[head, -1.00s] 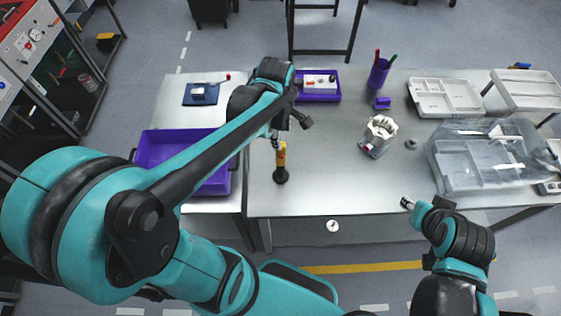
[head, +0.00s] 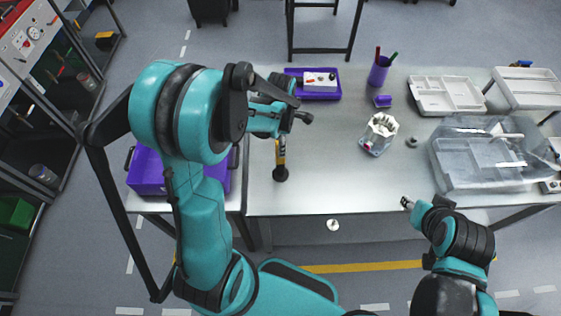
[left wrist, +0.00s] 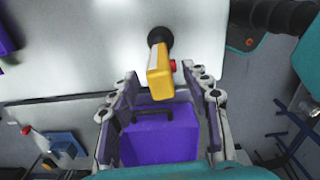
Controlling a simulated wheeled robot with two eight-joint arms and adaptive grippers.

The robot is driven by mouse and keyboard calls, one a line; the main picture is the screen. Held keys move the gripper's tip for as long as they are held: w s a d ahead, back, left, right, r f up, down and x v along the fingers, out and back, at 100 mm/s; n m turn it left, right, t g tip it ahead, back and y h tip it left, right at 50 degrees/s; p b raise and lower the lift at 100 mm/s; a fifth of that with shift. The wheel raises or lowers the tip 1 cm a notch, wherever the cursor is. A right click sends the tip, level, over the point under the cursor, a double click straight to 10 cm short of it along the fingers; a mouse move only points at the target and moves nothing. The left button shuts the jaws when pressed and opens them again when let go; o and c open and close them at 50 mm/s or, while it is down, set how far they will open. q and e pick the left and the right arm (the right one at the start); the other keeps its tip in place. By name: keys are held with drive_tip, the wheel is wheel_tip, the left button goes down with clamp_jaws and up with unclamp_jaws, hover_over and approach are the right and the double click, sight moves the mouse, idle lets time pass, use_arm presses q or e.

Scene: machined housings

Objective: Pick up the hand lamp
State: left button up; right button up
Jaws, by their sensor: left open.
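The hand lamp (head: 281,158), yellow with a black round base, stands near the front left of the metal table in the head view. In the left wrist view its yellow body (left wrist: 160,78) points toward the camera, with a red button on its side. My left gripper (left wrist: 159,72) is open, with one finger on each side of the lamp's yellow end in that view; contact is not visible. In the head view the left gripper (head: 278,136) is at the lamp's top, partly hidden by my arm. My right gripper (head: 407,203) is near the table's front edge, its fingers too small to read.
A purple bin (head: 147,182) is left of the lamp. A purple tray (head: 318,96), a pen cup (head: 378,72), a white toothed housing (head: 380,133) and a clear plastic box (head: 490,178) are on the table. The table between lamp and housing is clear.

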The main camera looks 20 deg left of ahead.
use_arm(q)
clamp_jaws()
drive_tip(key=shift+r, duration=0.15)
